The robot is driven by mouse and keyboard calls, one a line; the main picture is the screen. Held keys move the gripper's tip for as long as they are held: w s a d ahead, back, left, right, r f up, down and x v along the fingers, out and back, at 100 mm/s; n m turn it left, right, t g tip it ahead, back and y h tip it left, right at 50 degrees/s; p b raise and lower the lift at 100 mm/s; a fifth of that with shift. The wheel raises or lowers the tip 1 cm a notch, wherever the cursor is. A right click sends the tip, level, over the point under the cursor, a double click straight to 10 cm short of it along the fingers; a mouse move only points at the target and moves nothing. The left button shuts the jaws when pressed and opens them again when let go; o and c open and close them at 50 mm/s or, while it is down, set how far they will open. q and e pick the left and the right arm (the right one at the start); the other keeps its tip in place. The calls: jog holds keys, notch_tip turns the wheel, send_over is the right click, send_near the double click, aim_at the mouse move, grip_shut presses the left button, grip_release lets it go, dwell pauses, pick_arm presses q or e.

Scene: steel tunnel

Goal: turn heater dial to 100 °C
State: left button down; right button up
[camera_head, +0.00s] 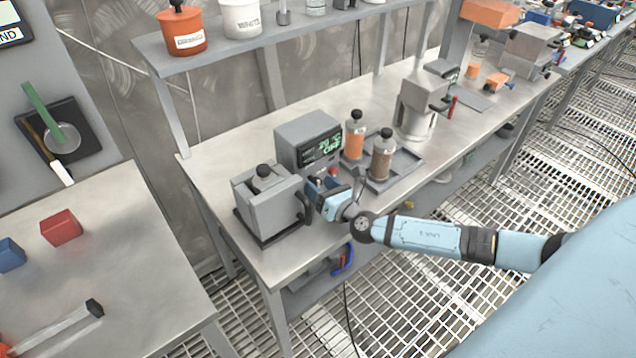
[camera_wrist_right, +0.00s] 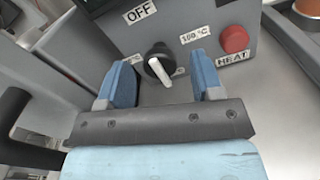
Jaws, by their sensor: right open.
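The OFF label is above left of the dial, the 100 °C label (camera_wrist_right: 194,33) above right. Other labels beside the dial are partly hidden. My right gripper (camera_head: 330,190) is open; in the wrist view its blue fingers (camera_wrist_right: 163,78) stand either side of the dial, with visible gaps. My left gripper is not in view.
A red button (camera_wrist_right: 234,39) labelled HEAT is right of the dial. A grey lidded device (camera_head: 268,205) with a black handle stands close left of my gripper. A tray holds an orange bottle (camera_head: 354,140) and a brown bottle (camera_head: 381,160) to the right. A shelf (camera_head: 290,45) runs above.

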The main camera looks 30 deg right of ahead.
jog(key=shift+w+a, duration=0.1)
jog(key=shift+w, duration=0.6)
jog(key=c, duration=0.9)
jog(key=shift+f, duration=0.1)
